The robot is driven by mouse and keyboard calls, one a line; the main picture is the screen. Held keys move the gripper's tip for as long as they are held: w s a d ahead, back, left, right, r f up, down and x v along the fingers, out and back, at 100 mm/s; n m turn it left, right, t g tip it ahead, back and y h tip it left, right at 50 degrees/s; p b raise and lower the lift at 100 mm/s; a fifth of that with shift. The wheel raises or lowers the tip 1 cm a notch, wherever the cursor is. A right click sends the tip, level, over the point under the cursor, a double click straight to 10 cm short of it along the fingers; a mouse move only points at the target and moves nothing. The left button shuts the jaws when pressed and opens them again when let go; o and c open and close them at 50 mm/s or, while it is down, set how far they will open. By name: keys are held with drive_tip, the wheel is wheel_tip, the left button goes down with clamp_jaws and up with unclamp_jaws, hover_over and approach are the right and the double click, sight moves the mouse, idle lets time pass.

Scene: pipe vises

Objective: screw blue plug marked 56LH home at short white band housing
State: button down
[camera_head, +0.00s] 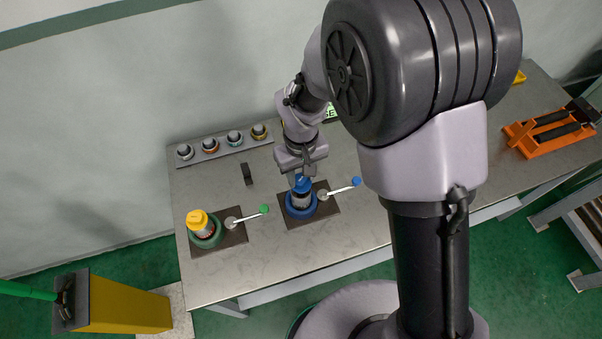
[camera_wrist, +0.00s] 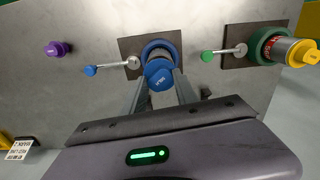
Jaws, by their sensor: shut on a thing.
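My gripper (camera_head: 301,174) is shut on a blue plug (camera_head: 302,184), pointing down over the blue vise (camera_head: 293,212). In the wrist view the blue plug (camera_wrist: 159,76) sits between my two fingers, with a small marking on its top that I cannot read surely. A housing (camera_head: 301,200) stands upright in the blue vise, directly below the plug. The plug appears to be at its mouth, but I cannot tell how deep it sits. The housing's band is too small to make out.
A green vise (camera_head: 206,241) to the left holds another housing with a yellow plug (camera_head: 197,217). Levers with a blue knob (camera_head: 356,181) and a green knob (camera_head: 264,208) stick out beside the vises. A rack (camera_head: 222,148) with several parts stands behind. A purple plug (camera_wrist: 57,48) shows in the wrist view.

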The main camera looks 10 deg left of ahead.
sight(301, 179)
drive_tip(key=shift+f+b, duration=1.45)
drive_tip(key=shift+f, duration=0.15)
idle(0.7)
drive_tip(key=c, duration=0.9)
unclamp_jaws()
drive_tip(key=shift+o, duration=0.2)
drive_tip(key=shift+r, duration=0.1)
